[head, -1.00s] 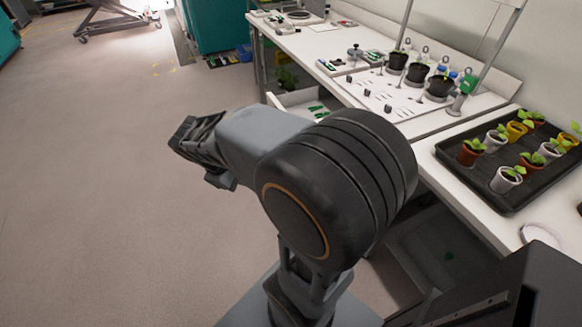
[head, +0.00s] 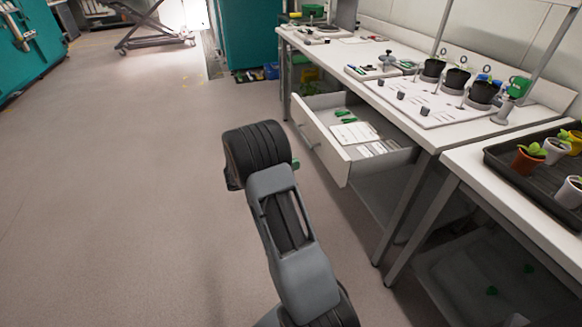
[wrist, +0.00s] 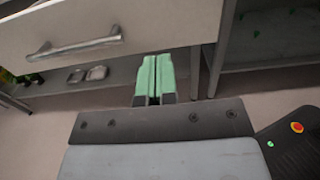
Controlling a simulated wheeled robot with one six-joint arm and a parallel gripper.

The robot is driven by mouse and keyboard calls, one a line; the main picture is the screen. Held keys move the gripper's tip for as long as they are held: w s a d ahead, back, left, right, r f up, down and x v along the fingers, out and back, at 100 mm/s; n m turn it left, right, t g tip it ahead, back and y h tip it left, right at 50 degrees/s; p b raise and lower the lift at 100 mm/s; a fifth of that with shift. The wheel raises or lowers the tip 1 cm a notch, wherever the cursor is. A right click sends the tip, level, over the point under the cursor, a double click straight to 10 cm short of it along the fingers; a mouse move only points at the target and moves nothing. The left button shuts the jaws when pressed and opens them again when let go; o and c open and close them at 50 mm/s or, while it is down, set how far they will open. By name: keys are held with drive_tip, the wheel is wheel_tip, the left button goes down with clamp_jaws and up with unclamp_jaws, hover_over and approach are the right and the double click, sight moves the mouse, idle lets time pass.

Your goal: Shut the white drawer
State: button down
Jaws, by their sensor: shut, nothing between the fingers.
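The white drawer (head: 320,141) hangs pulled out from under the white bench in the head view. Inside it lie green items and pale cards or papers. In the wrist view its pale front (wrist: 150,24) fills the top, with a metal bar handle (wrist: 75,48) left of centre. My gripper (wrist: 154,62) has green fingers pressed together, empty, with the tips by the front's lower edge, right of the handle. I cannot tell whether they touch. In the head view my arm hides most of the gripper; a green bit shows just left of the drawer front.
The bench (head: 400,125) carries a white board (head: 430,98) and several black pots. To the right, a second bench holds a black tray (head: 530,180) of seedlings. Bench legs (head: 405,212) stand below and right of the drawer. The floor (head: 130,190) to the left is clear.

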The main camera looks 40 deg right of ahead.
sight(329, 156)
drive_tip(key=b+x, duration=0.1)
drive_tip(key=x, duration=0.8)
drive_tip(key=shift+s+d+f, duration=0.1)
drive_tip(key=shift+s+d, duration=0.05)
drive_tip(key=shift+d, duration=0.05)
drive_tip(key=shift+s+d, duration=0.15)
drive_tip(key=shift+d, duration=0.3)
